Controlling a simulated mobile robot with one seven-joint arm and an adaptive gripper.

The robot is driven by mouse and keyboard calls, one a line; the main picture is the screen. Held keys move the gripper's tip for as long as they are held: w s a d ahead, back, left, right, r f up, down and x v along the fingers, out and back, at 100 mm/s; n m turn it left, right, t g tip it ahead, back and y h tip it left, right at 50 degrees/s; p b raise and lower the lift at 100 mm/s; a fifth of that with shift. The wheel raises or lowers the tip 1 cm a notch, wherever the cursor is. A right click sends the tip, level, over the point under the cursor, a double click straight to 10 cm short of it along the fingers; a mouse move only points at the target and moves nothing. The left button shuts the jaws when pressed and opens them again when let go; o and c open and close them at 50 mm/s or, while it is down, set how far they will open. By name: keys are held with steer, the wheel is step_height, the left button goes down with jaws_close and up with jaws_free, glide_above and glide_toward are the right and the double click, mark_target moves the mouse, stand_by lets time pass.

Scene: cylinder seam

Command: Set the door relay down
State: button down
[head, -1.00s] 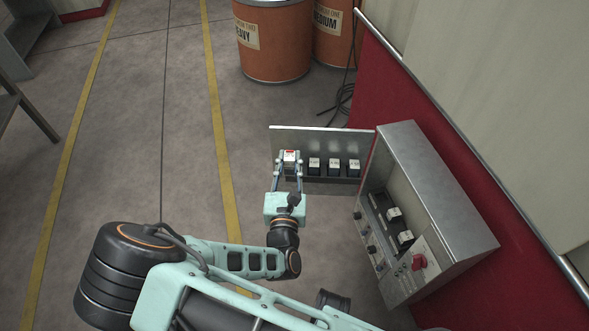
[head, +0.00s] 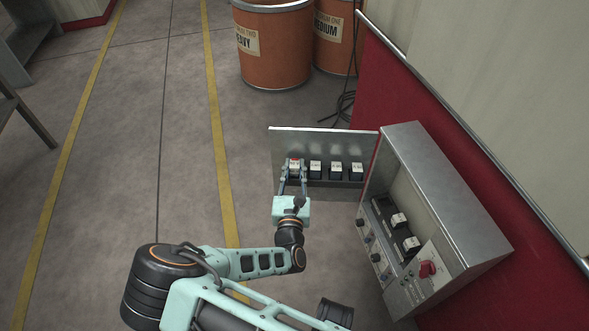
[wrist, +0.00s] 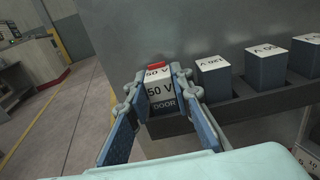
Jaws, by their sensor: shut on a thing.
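In the head view the relay (head: 294,166) is at the left end of the row on the open cabinet door (head: 285,140). The door carries a dark rack (wrist: 235,108). The relay is upright, near the rack's left end. Its underside is hidden, so I cannot tell whether it rests on the rack.
Several dark relays with white tops, such as this one (wrist: 213,75), stand in the rack to the right. The open control box (head: 440,195), with two relays and a red knob (head: 428,269), is right of the door. Orange drums (head: 275,50) stand behind.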

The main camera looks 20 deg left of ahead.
steer(key=shift+f, duration=0.2)
steer(key=c, duration=2)
jaws_free()
steer(key=shift+r, duration=0.2)
steer(key=shift+s+d, duration=0.1)
steer(key=shift+s, duration=0.25)
steer(key=p+v, duration=0.3)
steer(key=v, duration=0.8)
steer(key=shift+s+d, duration=0.1)
steer(key=shift+s, duration=0.05)
